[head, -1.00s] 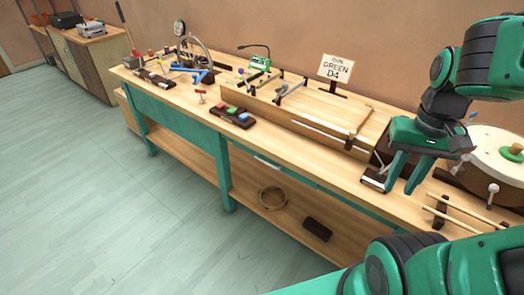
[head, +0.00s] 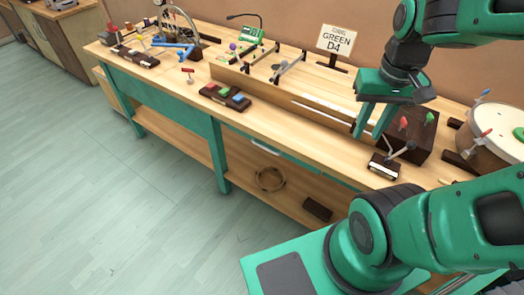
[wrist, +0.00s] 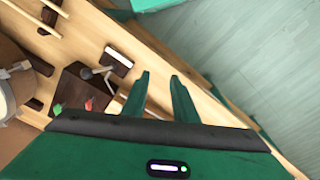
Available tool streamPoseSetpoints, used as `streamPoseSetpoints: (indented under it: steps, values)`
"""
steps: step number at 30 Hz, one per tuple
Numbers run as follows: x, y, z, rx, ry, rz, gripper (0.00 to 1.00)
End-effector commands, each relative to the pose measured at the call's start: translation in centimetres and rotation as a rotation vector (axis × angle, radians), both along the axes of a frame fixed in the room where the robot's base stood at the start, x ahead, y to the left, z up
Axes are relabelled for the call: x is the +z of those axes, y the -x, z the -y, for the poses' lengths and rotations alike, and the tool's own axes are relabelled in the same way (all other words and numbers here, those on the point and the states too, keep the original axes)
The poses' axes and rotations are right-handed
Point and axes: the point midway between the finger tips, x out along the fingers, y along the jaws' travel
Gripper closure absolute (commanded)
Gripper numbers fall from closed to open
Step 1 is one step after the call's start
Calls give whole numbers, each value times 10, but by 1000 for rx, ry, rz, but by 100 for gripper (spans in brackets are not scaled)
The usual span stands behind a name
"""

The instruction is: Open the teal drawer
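The teal drawer (head: 288,163) is in the front of the workbench in the head view, below the top's front edge. A pale, long handle (head: 272,148) runs along it. The drawer looks flush with the bench front, so shut. My gripper (head: 367,137) is above the bench top, to the right of the handle and higher, not touching it. Its two teal fingers are apart with nothing between them; they also show apart in the wrist view (wrist: 160,75). I cannot make out the drawer handle in the wrist view.
A long wooden box (head: 290,97) lies on the bench. A dark block with coloured knobs (head: 420,140), a small pedal (head: 384,166) and a drum (head: 490,145) stand on the right. The lower shelf holds a ring (head: 270,179). The floor in front is clear.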

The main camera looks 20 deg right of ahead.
Motion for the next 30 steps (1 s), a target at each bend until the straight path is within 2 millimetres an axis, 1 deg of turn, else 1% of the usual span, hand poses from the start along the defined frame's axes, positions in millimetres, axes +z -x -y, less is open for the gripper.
streamPoseSetpoints:
  steps: [1,2,3,5,6,8,9,12,16,24,30]
  values:
    - [-2,-25,-12,78,21,28,74]
    - [-3,-41,-22,127,32,51,74]
    - [-5,-63,-36,193,44,80,74]
    - [-10,-93,-61,282,56,114,74]
    - [-16,-109,-77,332,62,127,74]
    - [-26,-127,-97,385,69,128,74]
    - [-34,-135,-108,411,75,118,74]
    - [-58,-149,-128,451,98,77,74]
    - [-91,-159,-144,481,152,1,74]
    - [-157,-165,-168,534,332,-143,74]
    - [-199,-167,-182,585,515,-206,74]
